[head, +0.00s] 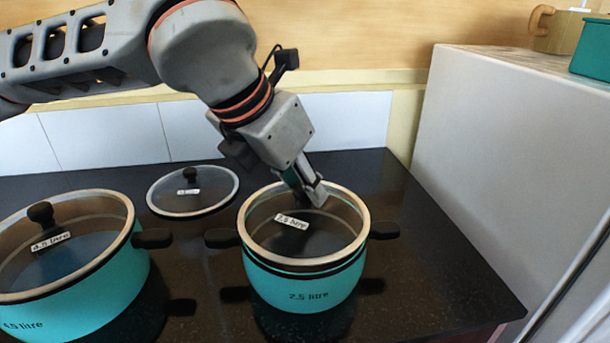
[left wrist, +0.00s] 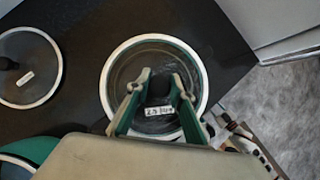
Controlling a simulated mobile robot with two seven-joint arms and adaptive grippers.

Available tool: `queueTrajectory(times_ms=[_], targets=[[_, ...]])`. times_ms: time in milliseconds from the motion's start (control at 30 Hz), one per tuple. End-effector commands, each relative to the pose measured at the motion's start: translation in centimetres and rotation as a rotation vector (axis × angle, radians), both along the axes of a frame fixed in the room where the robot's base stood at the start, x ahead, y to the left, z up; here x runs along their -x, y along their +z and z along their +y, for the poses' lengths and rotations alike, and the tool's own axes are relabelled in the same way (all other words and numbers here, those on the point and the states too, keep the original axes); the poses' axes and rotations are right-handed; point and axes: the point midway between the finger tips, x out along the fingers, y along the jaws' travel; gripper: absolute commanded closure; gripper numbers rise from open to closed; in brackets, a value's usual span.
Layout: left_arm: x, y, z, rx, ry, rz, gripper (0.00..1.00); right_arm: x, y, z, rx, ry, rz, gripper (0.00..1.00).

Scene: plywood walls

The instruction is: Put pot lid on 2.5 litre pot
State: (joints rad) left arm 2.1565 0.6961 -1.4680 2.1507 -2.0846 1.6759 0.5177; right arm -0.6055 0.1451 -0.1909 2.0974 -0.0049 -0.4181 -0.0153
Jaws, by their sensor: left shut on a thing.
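The turquoise 2.5 litre pot (head: 300,288) stands on the dark counter, its label facing me. A glass pot lid (head: 292,240) with a pale rim and a 2.5 litre tag is at the pot's mouth, roughly level and lined up with it. I cannot tell whether its rim fully touches the pot. My left gripper (head: 313,192) comes down from above and is shut on the lid's knob. In the left wrist view the fingers (left wrist: 160,82) sit on either side of the black knob (left wrist: 159,93), above the glass. My right gripper is not in view.
A larger 4.5 litre pot (head: 105,289) with its lid on stands at the left. Another glass lid (head: 191,208) lies on the counter (head: 390,205) behind, between the pots. A tall white cabinet (head: 505,150) bounds the right side. White tiles line the back.

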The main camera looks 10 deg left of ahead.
Motion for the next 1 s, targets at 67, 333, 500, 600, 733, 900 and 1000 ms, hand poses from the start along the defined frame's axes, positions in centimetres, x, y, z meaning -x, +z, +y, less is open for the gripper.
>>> queueTrajectory(times_ms=[67,333,500,600,733,900,1000], targets=[[-0.03,-0.47,-0.02,0.001,-0.001,-0.001,1.0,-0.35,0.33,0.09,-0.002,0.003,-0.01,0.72],[-0.01,-0.49,-0.02,0.001,0.0,-0.004,1.0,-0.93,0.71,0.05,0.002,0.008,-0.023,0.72],[-0.01,-0.48,-0.03,0.001,0.0,-0.004,1.0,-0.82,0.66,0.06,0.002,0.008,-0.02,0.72],[0.0,-0.45,-0.02,0.001,0.0,-0.005,1.0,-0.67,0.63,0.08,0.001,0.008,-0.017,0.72],[0.01,-0.44,-0.03,0.001,0.0,-0.005,1.0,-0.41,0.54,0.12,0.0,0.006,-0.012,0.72],[0.0,-0.49,-0.04,0.001,-0.001,-0.004,1.0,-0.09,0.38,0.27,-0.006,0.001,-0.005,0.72],[0.0,-0.51,-0.04,0.001,-0.001,-0.004,1.0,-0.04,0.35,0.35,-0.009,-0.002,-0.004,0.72]])
